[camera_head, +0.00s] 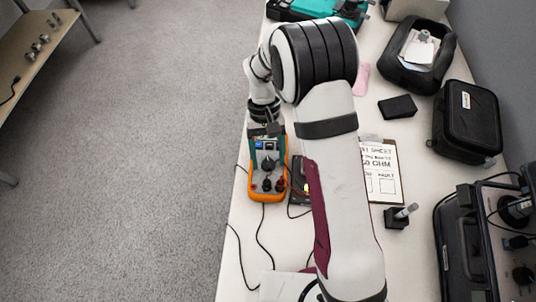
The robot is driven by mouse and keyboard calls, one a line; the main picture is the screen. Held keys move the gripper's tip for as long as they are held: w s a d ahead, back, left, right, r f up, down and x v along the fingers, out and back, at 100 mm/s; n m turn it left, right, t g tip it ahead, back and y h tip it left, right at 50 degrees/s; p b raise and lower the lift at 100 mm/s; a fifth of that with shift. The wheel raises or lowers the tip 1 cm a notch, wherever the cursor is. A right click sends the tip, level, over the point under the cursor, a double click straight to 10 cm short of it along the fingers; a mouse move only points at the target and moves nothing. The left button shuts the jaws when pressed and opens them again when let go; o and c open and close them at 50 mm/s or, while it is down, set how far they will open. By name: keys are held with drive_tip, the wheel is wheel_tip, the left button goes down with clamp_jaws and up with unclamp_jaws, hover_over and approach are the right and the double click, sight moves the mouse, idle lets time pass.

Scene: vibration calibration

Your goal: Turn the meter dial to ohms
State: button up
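The meter (257,196), an orange-edged handheld unit with a teal and grey face, lies on the table near its left edge. A small blue display shows near its top. A dark round knob (268,164) sits mid-face, and black parts sit lower down where leads attach. I cannot read any dial markings or where the knob points. My gripper (266,132) is over the meter's top end, pointing down. Its fingers are small and dark, and I cannot tell whether they are open or touching the meter. My arm crosses the table from the front.
A dark box with a yellow light (302,190) stands right of the meter, partly behind my arm. Black cases (467,121) line the right side. Black leads (262,235) hang across the table's left edge.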

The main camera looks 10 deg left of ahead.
clamp_jaws()
drive_tip(key=m+y, duration=0.1)
drive_tip(key=m, duration=0.1)
drive_tip(key=shift+m, duration=0.3)
drive_tip(key=shift+o, duration=0.8)
unclamp_jaws()
drive_tip(key=v, duration=1.5)
drive_tip(key=shift+w+r, duration=0.2)
drive_tip(key=shift+r, duration=0.15)
